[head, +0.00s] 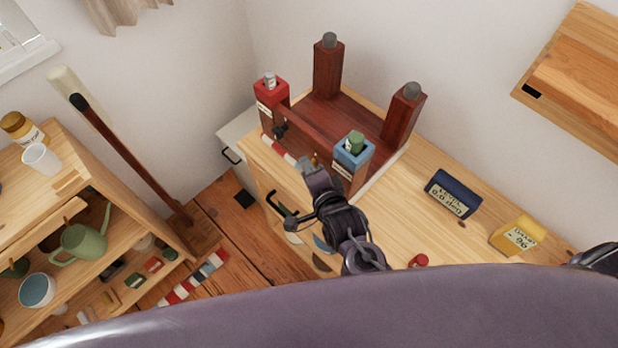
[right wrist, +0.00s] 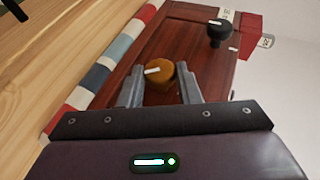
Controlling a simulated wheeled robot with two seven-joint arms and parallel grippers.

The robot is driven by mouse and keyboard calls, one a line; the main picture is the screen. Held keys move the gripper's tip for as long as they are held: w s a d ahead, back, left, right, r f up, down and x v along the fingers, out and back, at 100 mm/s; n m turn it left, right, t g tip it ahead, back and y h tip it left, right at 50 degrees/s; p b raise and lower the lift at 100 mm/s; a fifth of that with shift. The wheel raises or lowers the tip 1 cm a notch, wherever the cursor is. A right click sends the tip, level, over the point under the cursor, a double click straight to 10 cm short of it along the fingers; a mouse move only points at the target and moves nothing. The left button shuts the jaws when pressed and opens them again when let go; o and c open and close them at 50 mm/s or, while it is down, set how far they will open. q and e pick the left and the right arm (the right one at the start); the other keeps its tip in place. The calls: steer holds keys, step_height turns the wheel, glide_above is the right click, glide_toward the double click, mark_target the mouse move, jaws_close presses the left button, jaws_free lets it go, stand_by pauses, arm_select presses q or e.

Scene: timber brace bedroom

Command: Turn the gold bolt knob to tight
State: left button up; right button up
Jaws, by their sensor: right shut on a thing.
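The gold bolt knob (right wrist: 160,76) sits on the dark red wooden side of an upturned piece of furniture (right wrist: 182,38). A white mark on the knob's top points to the left in the right wrist view. My right gripper (right wrist: 161,90) has one finger on each side of the knob and is shut on it. In the head view the right gripper (head: 311,166) reaches the furniture's near side, between the red and blue leg tops, and mostly hides the knob (head: 315,158). My left gripper is not in view.
A black knob (right wrist: 217,32) is farther along the same side. A striped strip (right wrist: 104,65) runs along its edge. The wooden bench (head: 405,205) also holds a blue display (head: 453,194) and a yellow display (head: 518,235). A shelf (head: 75,185) stands at left.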

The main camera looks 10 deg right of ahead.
steer(key=t+b, duration=0.1)
steer(key=b, duration=0.2)
steer(key=f+m+t+y+b, duration=0.1)
steer(key=t+b, duration=0.1)
steer(key=b, duration=0.1)
steer(key=m+t+b, duration=0.1)
steer(key=b, duration=0.2)
steer(key=shift+s+f+t+y, duration=0.15)
steer(key=shift+f+t+y, duration=0.25)
steer(key=shift+a+r+m+t+b, duration=0.15)
steer(key=shift+m+t+b, duration=0.25)
steer(key=shift+t+b, duration=0.7)
steer(key=shift+g+b, duration=0.3)
steer(key=shift+r, duration=0.1)
steer(key=o, duration=0.9)
steer(key=shift+o, duration=0.2)
steer(key=b+v, duration=0.1)
steer(key=v, duration=0.6)
steer(key=shift+s, duration=0.35)
